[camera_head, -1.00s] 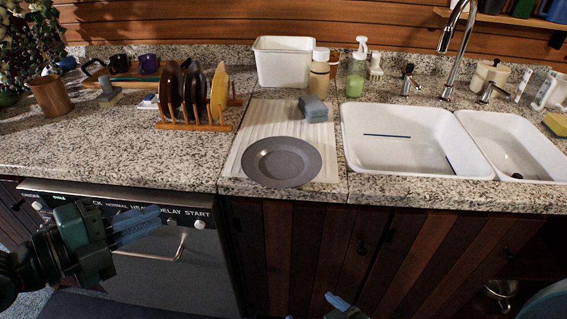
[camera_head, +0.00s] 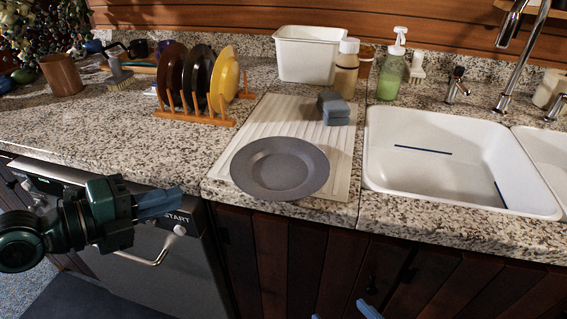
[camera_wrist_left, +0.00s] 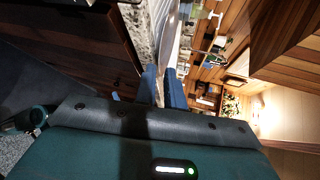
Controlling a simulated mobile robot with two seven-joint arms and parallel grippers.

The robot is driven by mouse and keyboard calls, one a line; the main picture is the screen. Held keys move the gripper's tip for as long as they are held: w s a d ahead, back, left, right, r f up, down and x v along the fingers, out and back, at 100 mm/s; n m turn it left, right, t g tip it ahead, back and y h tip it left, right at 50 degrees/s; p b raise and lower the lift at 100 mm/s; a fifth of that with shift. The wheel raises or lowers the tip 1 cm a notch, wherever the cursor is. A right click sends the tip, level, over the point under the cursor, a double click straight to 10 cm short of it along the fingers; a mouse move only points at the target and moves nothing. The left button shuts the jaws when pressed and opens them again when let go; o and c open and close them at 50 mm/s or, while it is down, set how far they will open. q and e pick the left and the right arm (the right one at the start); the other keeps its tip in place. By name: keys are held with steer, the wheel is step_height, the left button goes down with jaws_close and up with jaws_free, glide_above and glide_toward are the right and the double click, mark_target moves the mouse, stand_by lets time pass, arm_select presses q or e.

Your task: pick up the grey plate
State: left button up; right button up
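The grey plate (camera_head: 280,168) lies flat on the ribbed white drainboard (camera_head: 322,172), close to the counter's front edge. My left gripper (camera_head: 160,204) is in front of the dishwasher, left of the plate and lower than the counter top. Its blue fingers stand slightly apart with nothing between them; they also show in the left wrist view (camera_wrist_left: 163,88). My right gripper (camera_head: 343,313) shows only as two separated blue fingertips at the bottom edge, below and right of the plate. Nothing touches the plate.
A grey sponge (camera_head: 335,109) lies behind the plate. A wooden rack (camera_head: 193,118) with upright plates stands to its left. A white tub (camera_head: 306,55), a bottle (camera_head: 346,70) and a green soap dispenser (camera_head: 390,74) stand behind. The white sink (camera_head: 440,188) is at right.

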mark_target(236, 180)
arm_select(q)
steer(key=p+x, duration=0.8)
steer(key=x, duration=0.3)
steer(key=shift+w+d+p, duration=0.2)
steer(key=shift+p, duration=0.2)
steer(key=shift+w+d+f, duration=0.15)
arm_select(e)
steer(key=r, duration=0.1)
steer(key=r+g, duration=0.1)
steer(key=d+r, duration=0.1)
steer(key=shift+s+r+n+h, duration=0.15)
steer(key=shift+r+n+h, duration=0.15)
steer(key=shift+n+h, duration=0.1)
arm_select(q)
jaws_close()
steer(key=shift+r, duration=0.25)
